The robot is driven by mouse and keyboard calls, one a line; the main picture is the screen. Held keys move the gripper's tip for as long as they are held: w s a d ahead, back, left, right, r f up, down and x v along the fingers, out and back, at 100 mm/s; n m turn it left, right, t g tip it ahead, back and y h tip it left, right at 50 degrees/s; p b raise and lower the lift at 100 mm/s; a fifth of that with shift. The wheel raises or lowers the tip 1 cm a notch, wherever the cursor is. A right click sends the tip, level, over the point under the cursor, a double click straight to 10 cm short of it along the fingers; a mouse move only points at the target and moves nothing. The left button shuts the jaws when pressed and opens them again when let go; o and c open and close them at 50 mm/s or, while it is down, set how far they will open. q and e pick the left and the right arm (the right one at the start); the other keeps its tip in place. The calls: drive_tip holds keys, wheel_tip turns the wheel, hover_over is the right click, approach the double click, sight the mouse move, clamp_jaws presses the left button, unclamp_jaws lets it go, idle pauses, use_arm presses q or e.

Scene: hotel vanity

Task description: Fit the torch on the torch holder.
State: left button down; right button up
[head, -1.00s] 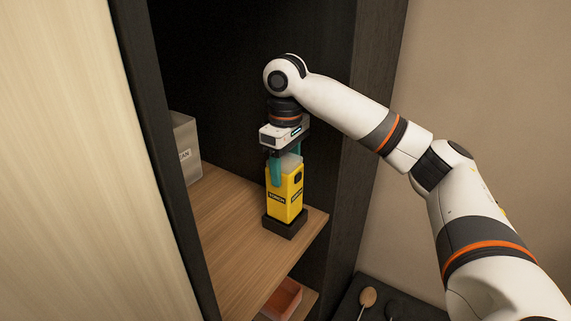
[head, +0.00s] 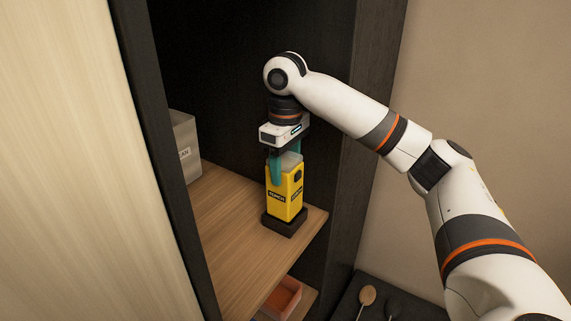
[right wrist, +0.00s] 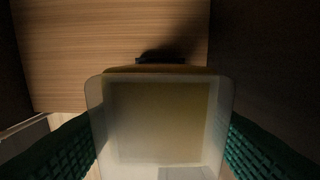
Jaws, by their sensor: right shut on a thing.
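The yellow torch (head: 284,198) stands upright in the head view, with its clear top upward and its lower end at the black torch holder (head: 284,226) on the wooden shelf. I cannot tell how deep the torch sits in the holder. My right gripper (head: 286,168) points down from above and is shut on the upper part of the torch. In the right wrist view the torch's translucent top (right wrist: 158,120) fills the middle between the green finger pads and hides most of the holder. My left gripper is not in view.
The wooden shelf (head: 228,217) lies inside a dark cabinet, with a grey labelled box (head: 184,145) at its left. The dark cabinet side wall (head: 350,150) is close on the right. An orange-red tray (head: 283,298) is on a lower shelf. Free shelf room lies left of the holder.

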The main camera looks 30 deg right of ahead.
drive_tip(key=shift+s+f, duration=0.1)
drive_tip(key=shift+f, duration=1.45)
idle(1.0)
drive_tip(key=o, duration=1.5)
wheel_tip(320, 180, up, 12)
drive_tip(key=shift+f, duration=0.1)
